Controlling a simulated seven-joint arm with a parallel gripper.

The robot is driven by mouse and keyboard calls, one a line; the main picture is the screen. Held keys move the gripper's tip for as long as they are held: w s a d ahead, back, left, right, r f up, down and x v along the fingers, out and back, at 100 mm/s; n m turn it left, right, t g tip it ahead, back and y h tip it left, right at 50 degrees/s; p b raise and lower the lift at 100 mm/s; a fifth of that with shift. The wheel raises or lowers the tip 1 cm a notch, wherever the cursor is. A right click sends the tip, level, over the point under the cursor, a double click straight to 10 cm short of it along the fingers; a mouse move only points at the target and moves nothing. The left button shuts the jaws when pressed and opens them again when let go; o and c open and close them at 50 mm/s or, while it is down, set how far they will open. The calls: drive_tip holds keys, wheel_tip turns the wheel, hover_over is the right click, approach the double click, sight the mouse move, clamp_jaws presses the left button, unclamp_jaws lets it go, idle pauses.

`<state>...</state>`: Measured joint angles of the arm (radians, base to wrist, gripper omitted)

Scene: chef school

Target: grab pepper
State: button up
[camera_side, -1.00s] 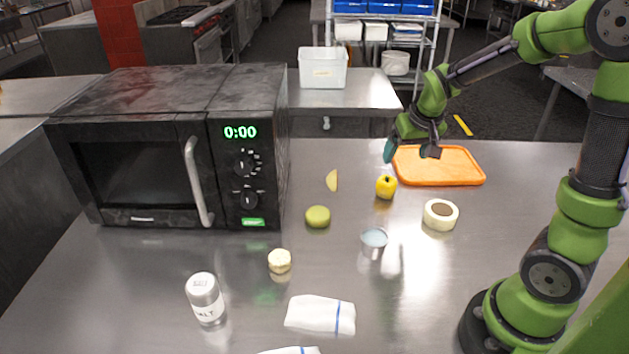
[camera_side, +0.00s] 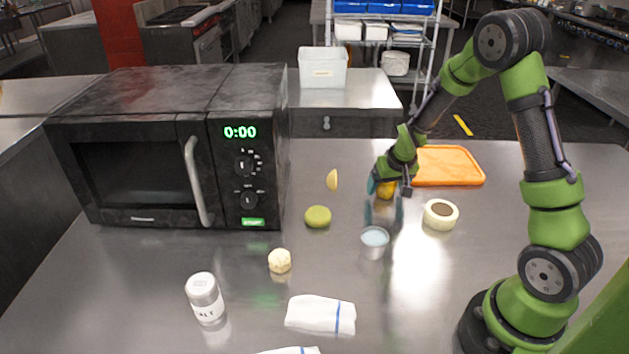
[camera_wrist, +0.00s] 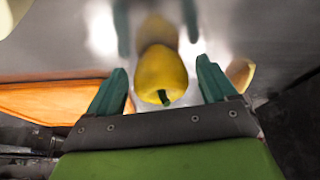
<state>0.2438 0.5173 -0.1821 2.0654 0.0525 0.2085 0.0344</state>
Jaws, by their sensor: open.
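The yellow pepper (camera_wrist: 161,74) with a green stem lies on the steel table between the two teal fingers of my gripper (camera_wrist: 160,85) in the wrist view. The fingers are apart, with a visible gap on each side of the pepper. In the side view the pepper (camera_side: 386,190) is partly hidden by my gripper (camera_side: 386,200), which points down over it.
An orange cutting board (camera_side: 448,166) lies behind and to the right. A metal cup (camera_side: 374,243) and a pale round container with a brown centre (camera_side: 440,214) stand nearby. A green round item (camera_side: 317,217), a wedge (camera_side: 332,180) and a black microwave (camera_side: 170,150) are to the left.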

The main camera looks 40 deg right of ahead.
drive_tip(key=shift+f, duration=0.1)
drive_tip(key=c, duration=1.1)
